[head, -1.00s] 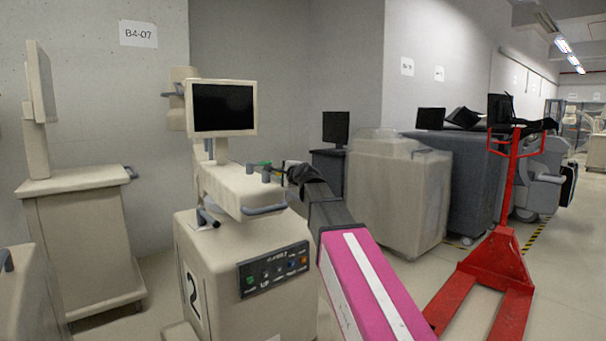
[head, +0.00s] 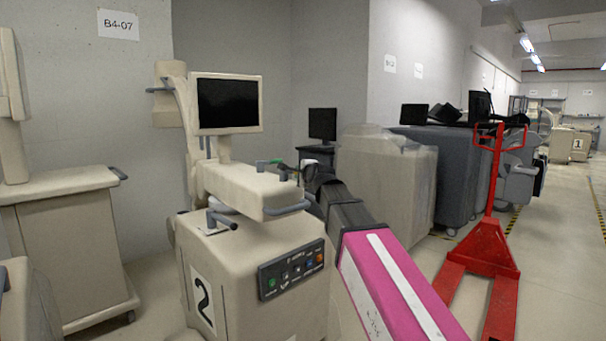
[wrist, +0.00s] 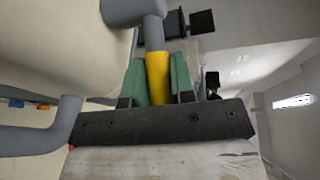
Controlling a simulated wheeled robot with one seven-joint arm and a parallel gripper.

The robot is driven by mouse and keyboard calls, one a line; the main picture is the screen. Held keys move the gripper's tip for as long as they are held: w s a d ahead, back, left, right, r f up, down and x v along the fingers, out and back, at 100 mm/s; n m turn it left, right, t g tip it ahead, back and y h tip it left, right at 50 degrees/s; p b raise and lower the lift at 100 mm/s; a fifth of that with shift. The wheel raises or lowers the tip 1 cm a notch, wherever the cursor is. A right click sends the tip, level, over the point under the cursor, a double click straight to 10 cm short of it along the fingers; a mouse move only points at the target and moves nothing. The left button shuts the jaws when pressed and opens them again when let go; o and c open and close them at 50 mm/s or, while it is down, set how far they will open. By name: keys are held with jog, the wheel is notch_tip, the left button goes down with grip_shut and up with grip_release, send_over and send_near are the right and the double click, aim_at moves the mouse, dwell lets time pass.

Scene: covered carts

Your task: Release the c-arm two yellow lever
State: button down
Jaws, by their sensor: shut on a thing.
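The c-arm two (head: 250,240) is a beige cart with a "2" on its front, a control panel and a dark monitor on top. In the wrist view the yellow lever (wrist: 158,78) stands on a grey stem, between the two green fingertips of my gripper (wrist: 157,82). The gripper is shut on the lever, one finger at each side. In the head view the gripper (head: 284,168) is at the far right side of the cart's upper housing, small and partly hidden, and the yellow of the lever cannot be made out.
A grey handle (head: 287,210) sticks out from the housing near my arm. A red pallet jack (head: 485,245) stands at the right. Plastic-covered carts (head: 385,185) stand behind my arm. Another beige cart (head: 75,250) is at the left. Open floor lies at the far right.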

jog(key=c, duration=1)
grip_release()
jog(key=v, duration=1.1)
jog(key=shift+w+f, duration=0.1)
jog(key=shift+f, duration=0.05)
